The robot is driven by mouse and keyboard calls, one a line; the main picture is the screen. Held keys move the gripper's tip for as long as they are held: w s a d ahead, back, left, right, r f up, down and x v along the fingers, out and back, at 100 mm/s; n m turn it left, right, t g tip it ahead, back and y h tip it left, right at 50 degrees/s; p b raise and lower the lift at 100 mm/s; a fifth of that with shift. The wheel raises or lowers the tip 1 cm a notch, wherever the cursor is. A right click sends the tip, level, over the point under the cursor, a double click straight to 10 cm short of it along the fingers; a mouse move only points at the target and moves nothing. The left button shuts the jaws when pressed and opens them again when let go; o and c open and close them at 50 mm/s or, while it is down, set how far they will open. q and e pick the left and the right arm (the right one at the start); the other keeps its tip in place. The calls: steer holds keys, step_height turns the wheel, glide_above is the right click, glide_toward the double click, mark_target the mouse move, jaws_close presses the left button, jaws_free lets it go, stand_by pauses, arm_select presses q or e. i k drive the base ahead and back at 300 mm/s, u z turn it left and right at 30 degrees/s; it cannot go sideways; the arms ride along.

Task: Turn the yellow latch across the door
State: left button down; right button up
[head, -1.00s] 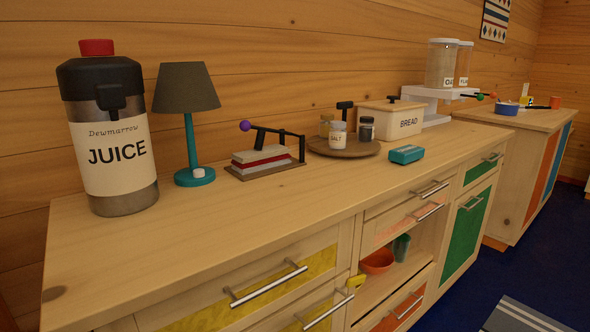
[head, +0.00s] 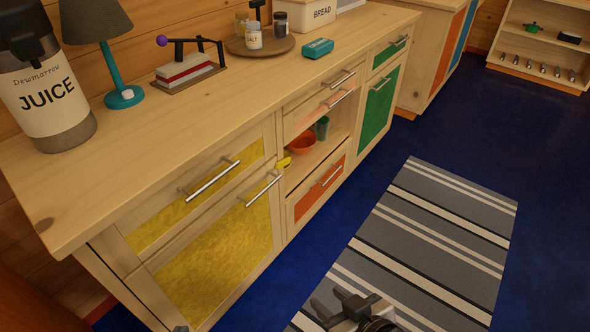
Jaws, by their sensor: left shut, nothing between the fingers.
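The yellow latch (head: 284,163) is a small block on the cabinet front, at the upper right corner of the yellow door (head: 225,262), beside the open shelf. The door looks closed and has a slanting silver bar handle (head: 262,189) near its top.
A yellow drawer (head: 200,195) with a bar handle (head: 211,180) sits above the door. An orange bowl (head: 302,143) and a green cup (head: 321,127) stand in the open shelf. The striped rug (head: 440,230) and blue floor in front are clear.

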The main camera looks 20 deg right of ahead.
mark_target(285, 161)
steer(key=z, duration=0.25)
steer(key=i, duration=0.95)
steer(key=u, duration=0.25)
